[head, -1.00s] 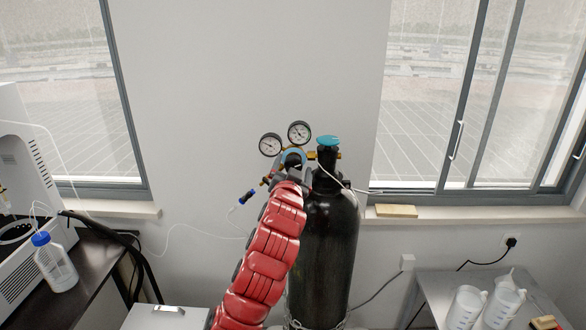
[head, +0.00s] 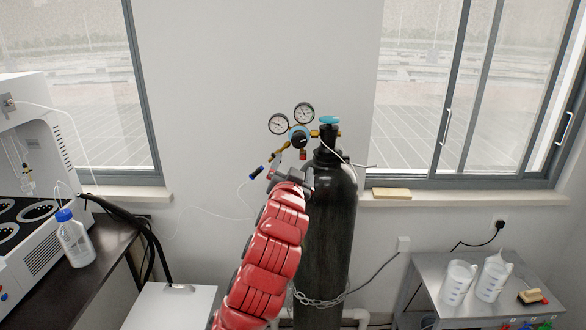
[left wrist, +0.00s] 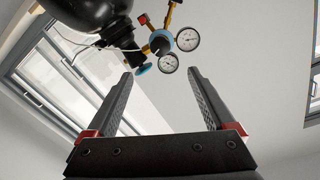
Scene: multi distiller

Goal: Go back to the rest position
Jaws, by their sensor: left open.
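My left arm is red and reaches up in front of a black gas cylinder (head: 333,225). Its grey left gripper (head: 291,172) shows just below the regulator and partly covers the cylinder's shoulder. In the left wrist view the left gripper (left wrist: 160,75) has its two fingers wide apart with nothing between them. The cylinder's turquoise top valve (head: 329,120) also shows in the left wrist view (left wrist: 144,69). My right gripper is in neither view.
A metal table (head: 425,280) with white jugs (head: 458,283) and a sponge (head: 531,296) is at the right. An instrument (head: 45,215) and a blue-capped bottle (head: 75,240) stand at the left. A chain (head: 318,301) crosses the cylinder. A white box (head: 172,305) is low in front.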

